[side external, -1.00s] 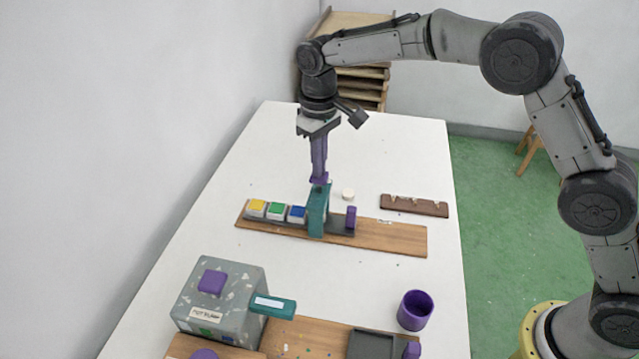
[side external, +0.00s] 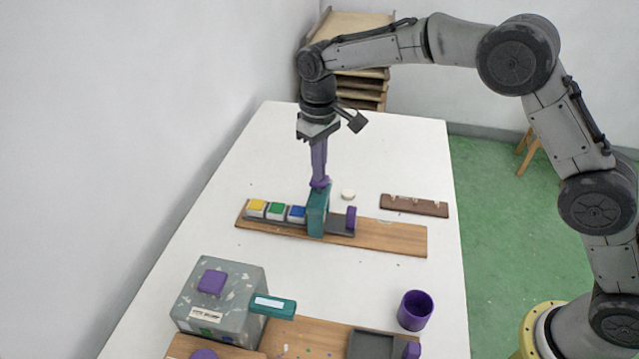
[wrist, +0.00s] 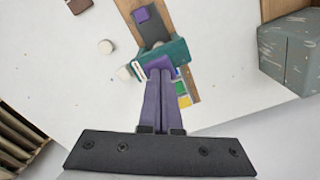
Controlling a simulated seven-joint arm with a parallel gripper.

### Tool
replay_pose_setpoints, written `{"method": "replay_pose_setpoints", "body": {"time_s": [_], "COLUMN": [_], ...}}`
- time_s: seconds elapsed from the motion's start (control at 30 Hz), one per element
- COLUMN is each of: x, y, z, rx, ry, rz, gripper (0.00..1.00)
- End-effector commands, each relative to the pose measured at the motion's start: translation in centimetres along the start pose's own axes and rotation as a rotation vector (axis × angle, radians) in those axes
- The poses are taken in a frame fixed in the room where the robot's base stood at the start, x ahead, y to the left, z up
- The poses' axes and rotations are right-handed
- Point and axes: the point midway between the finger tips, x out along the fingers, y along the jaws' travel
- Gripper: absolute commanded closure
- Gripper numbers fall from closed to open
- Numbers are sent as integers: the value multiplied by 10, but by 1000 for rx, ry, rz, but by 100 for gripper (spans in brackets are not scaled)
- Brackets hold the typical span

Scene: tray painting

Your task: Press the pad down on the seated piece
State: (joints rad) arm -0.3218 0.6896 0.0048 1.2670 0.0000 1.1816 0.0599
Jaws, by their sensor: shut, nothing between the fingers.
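A teal upright block (side external: 317,213) stands over a dark grey track on a wooden board (side external: 390,236). A purple piece (wrist: 157,65), which looks like the pad, shows at its top, right at my fingertips. My gripper (side external: 319,181) points down with its purple fingers shut together and empty, and its tips appear to touch the top. In the wrist view, the fingers (wrist: 165,72) end at the purple piece. Yellow (side external: 256,207), green (side external: 277,210) and blue (side external: 297,213) topped white pieces sit in a row left of the block. Whatever is under the block is hidden.
A purple tab (side external: 351,218) stands at the track's right end. A brown rack (side external: 414,205) lies to the right, with a small white round piece (side external: 348,194) behind the board. A grey speckled box (side external: 222,300) and a purple cup (side external: 415,310) stand in front.

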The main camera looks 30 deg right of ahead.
Motion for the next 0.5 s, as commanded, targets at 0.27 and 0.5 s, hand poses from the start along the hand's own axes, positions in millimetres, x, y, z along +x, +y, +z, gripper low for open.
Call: {"method": "replay_pose_setpoints", "body": {"time_s": [0.27,0.5], "x": [-13,-25], "y": [0,0], "z": [0,0], "rx": [0,0], "ry": [-1,2], "rz": [0,0], "gripper": [100,100]}}
